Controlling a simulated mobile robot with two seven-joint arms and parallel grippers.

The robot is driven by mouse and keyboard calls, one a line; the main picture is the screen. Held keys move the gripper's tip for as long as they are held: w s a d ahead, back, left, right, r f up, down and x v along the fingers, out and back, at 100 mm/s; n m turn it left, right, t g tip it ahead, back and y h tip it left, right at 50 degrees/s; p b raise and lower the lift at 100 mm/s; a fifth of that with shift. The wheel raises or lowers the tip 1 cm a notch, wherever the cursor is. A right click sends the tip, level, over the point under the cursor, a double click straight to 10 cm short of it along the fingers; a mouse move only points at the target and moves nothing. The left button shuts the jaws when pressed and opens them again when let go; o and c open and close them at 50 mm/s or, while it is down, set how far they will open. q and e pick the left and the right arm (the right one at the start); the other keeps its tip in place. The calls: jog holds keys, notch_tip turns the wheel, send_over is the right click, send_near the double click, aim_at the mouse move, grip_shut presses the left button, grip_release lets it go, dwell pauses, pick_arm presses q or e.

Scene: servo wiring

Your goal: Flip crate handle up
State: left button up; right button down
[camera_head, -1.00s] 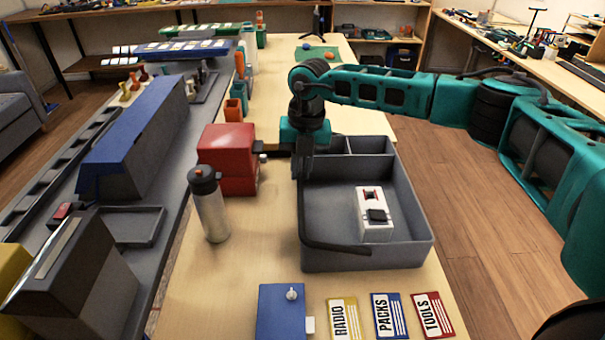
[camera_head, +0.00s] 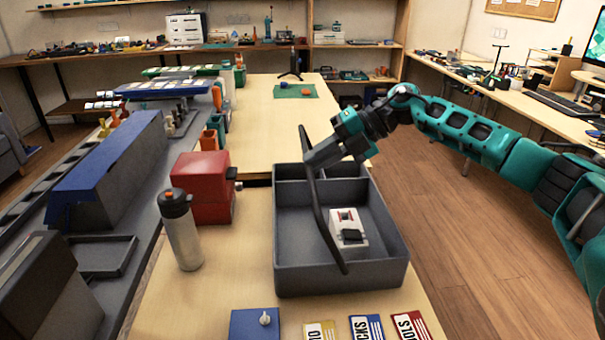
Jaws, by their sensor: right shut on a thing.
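A grey crate (camera_head: 325,283) stands on the wooden table. It has small compartments at the back and a large one in front. Its dark handle (camera_head: 322,215) is raised and tilted, rising from the front wall to above the back left part of the crate. My right gripper (camera_head: 312,160) is shut on the handle near its upper end, above the back compartments. The fingertips are partly hidden against the handle. A white device (camera_head: 347,229) with a black part lies in the large compartment. My left gripper is not in view.
A red box (camera_head: 203,188) and a grey bottle (camera_head: 182,232) stand left of the crate. A blue box (camera_head: 254,324) and label cards (camera_head: 367,328) lie in front. The far table around the green mat (camera_head: 294,91) is mostly clear.

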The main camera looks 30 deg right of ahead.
pick_arm(q)
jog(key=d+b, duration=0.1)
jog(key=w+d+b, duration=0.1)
jog(key=b, duration=0.1)
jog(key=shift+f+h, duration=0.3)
pick_arm(e)
jog(key=d+y, duration=0.1)
jog(key=s+d+y, duration=0.1)
jog(key=d, duration=0.1)
jog(key=s+d+t, duration=0.1)
jog(key=shift+s+d+f+y, duration=0.1)
jog(key=shift+s+d+y, duration=0.1)
jog(key=shift+d+y, duration=0.2)
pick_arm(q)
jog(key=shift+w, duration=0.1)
pick_arm(e)
jog(key=shift+f, duration=0.15)
jog(key=c, duration=1.1)
grip_release()
jog(key=shift+d, duration=0.1)
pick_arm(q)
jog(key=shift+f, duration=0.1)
pick_arm(e)
jog(key=shift+r, duration=0.2)
